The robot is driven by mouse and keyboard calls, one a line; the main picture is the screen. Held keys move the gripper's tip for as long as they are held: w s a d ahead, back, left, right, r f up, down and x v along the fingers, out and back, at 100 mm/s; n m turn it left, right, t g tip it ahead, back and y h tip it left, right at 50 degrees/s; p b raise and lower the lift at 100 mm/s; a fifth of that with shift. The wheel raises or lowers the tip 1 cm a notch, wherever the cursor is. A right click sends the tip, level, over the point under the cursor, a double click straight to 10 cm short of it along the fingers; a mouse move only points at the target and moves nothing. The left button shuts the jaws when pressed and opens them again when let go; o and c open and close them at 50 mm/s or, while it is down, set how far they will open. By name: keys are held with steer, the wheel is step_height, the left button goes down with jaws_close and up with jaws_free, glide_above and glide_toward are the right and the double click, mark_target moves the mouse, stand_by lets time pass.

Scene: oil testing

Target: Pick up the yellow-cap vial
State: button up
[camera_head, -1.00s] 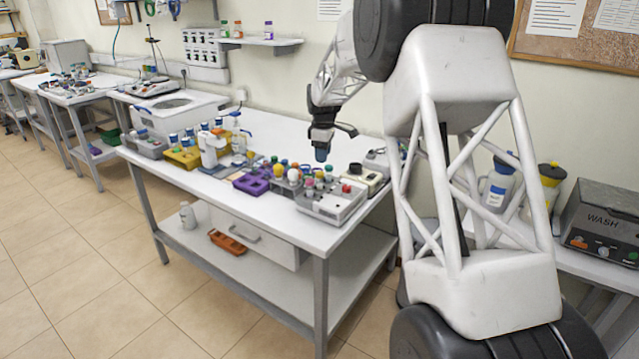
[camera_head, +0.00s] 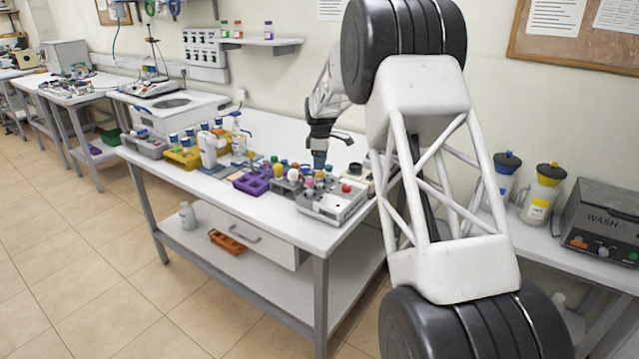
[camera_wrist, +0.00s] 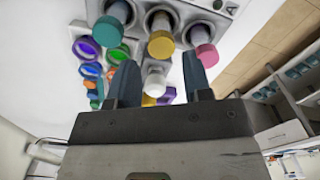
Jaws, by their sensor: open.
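In the wrist view, the yellow-cap vial (camera_wrist: 162,43) sits in a grey rack, between a teal-cap vial (camera_wrist: 107,31) and a pink-cap vial (camera_wrist: 203,53). A white-cap vial (camera_wrist: 155,84) shows between my fingers. My gripper (camera_wrist: 160,75) is open and empty; in the picture, the yellow cap lies just beyond the gap between its fingertips. In the head view, my gripper (camera_head: 319,161) points down just above the crowded racks. Several caps there are close together, and I cannot tell for sure which yellow cap matches.
A purple rack (camera_head: 251,184) and a grey device with a red knob (camera_head: 330,203) stand close by on the white table. A yellow rack (camera_head: 183,158) and bottles stand further left. The table's front strip is bare. In the wrist view, several coloured rings and caps lie left of my fingers.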

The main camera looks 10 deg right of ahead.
mark_target(319, 173)
steer(key=shift+f, duration=0.75)
steer(key=shift+f, duration=0.1)
steer(key=shift+a+f, duration=0.15)
steer(key=shift+f, duration=2.35)
steer(key=shift+c, duration=0.3)
steer(key=c, duration=0.6)
steer(key=shift+r, duration=0.15)
